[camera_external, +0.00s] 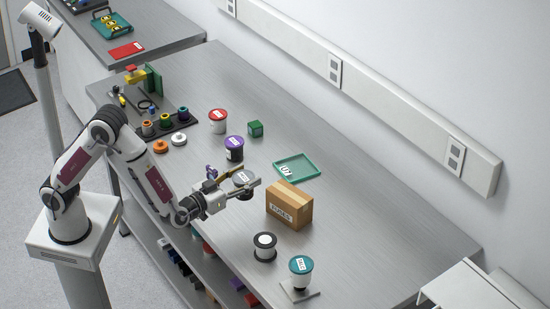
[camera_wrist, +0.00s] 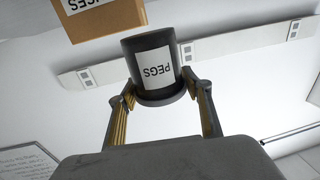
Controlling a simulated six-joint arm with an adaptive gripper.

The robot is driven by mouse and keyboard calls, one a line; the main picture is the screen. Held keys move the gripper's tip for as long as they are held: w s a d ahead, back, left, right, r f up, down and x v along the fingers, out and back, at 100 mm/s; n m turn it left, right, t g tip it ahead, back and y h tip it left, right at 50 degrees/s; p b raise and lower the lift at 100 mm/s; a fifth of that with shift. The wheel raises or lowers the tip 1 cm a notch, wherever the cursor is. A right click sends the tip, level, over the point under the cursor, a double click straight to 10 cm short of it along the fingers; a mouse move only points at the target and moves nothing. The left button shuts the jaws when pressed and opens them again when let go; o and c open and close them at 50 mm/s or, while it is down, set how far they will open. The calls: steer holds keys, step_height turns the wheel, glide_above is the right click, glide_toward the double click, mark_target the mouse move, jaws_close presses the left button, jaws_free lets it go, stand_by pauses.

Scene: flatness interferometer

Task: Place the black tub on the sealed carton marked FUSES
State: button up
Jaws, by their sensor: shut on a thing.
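The black tub (camera_wrist: 152,67), labelled PEGS, is between the fingertips of my gripper (camera_wrist: 160,98), gripped near its lid. The wrist picture is upside down. No bench surface shows at the tub's base, so it looks held in the air. In the external view, the tub's grey lid (camera_external: 244,177) shows between the fingers of my gripper (camera_external: 243,182); its body is mostly hidden there. The brown carton marked FUSES (camera_external: 289,206) stands on the bench, to the right of my gripper and apart from it. Part of the carton (camera_wrist: 103,17) shows at the wrist view's top edge.
A green tray (camera_external: 297,168) lies behind the carton. Purple-lidded (camera_external: 235,148) and red-lidded (camera_external: 218,121) tubs and a green cube (camera_external: 255,129) stand farther back. The carton's top is clear.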

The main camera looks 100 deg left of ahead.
steer(key=w+a+r+g, duration=0.1)
steer(key=w+a+r, duration=0.3)
steer(key=w, duration=0.3)
step_height(320, 180, up, 6)
glide_above(290, 193)
steer(key=shift+f+t, duration=0.2)
steer(key=shift+t, duration=0.1)
step_height(290, 193, down, 6)
steer(key=shift+f, duration=0.15)
stand_by(0.4)
steer(key=shift+f, duration=1.9)
steer(key=shift+f, duration=0.1)
steer(key=o, duration=1.2)
